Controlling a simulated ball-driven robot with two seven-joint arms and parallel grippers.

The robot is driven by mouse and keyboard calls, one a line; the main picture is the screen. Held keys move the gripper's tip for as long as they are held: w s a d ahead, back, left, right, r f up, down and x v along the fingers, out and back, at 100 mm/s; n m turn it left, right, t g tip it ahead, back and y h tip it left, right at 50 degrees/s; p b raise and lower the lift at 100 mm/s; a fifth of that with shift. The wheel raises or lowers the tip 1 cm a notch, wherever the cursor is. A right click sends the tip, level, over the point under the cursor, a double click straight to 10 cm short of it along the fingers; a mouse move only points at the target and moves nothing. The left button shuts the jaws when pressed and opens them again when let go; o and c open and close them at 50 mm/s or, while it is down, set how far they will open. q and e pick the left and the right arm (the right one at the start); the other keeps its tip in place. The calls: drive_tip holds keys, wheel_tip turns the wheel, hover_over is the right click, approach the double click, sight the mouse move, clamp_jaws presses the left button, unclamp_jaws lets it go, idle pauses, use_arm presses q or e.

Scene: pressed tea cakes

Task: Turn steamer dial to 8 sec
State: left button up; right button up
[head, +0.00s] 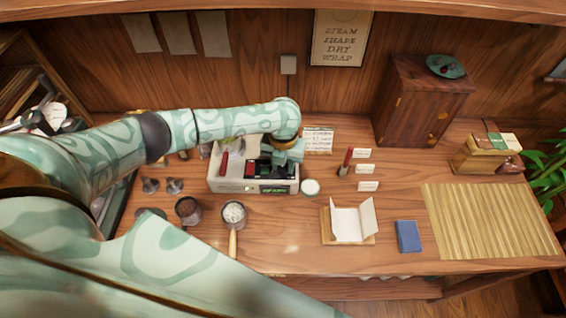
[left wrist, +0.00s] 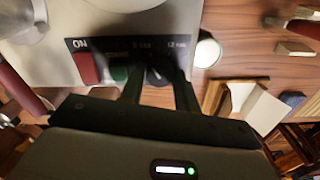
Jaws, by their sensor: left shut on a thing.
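The steamer (head: 228,184) is a pale box on the counter, with a dark control panel on top. In the left wrist view the panel (left wrist: 110,45) carries a red switch (left wrist: 86,68) marked ON, a green part beside it, and small labels that look like 8 sec and 12 sec. The dark dial (left wrist: 157,74) sits below these labels, between the two fingers of my left gripper (left wrist: 159,84). The left gripper (head: 276,170) is shut on the dial. The dial's pointer is too dark to read. My right gripper is not in view.
A small round white-topped jar (head: 310,187) stands just right of the steamer. A handled pot (head: 235,213) and a dark cup (head: 187,209) stand in front. An open paper wrapper (head: 352,221), a blue block (head: 408,236) and a bamboo mat (head: 490,222) lie rightward.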

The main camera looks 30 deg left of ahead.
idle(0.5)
use_arm(q)
drive_tip(key=o, duration=1)
drive_tip(key=shift+c, duration=0.2)
